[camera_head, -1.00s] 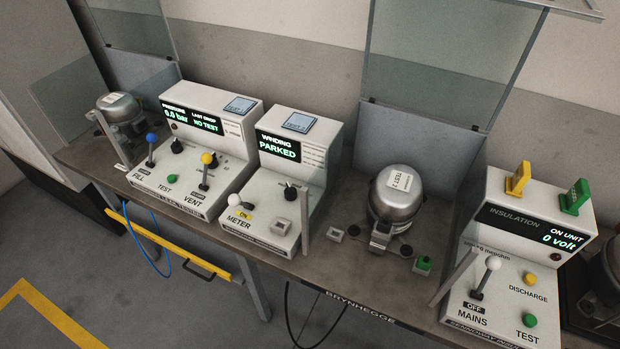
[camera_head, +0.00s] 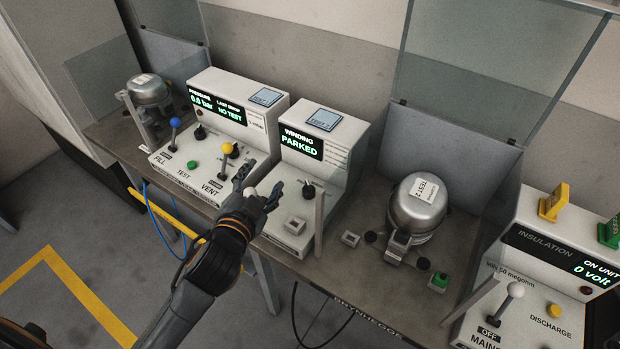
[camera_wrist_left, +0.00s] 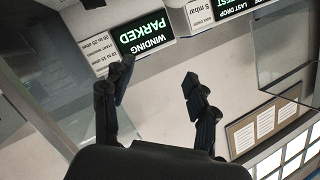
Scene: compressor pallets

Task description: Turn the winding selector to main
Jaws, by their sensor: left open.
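The winding tester (camera_head: 322,150) is a white box in the middle of the bench. Its display (camera_head: 301,143) reads "WINDING PARKED"; the same display shows upside down in the left wrist view (camera_wrist_left: 142,32). A small black selector knob (camera_head: 308,190) sits on its front panel below the display. My left gripper (camera_head: 262,192) is open and empty in front of the tester, left of the knob, and covers the meter lever's area. In the left wrist view its two fingers (camera_wrist_left: 158,85) are apart with nothing between them. My right gripper is not in view.
Left stands the pressure tester (camera_head: 190,150) with blue and yellow levers. Right of the winding tester are an upright grey bar (camera_head: 319,225), a compressor (camera_head: 418,203) and the insulation tester (camera_head: 540,270). Glass panels (camera_head: 500,60) rise behind.

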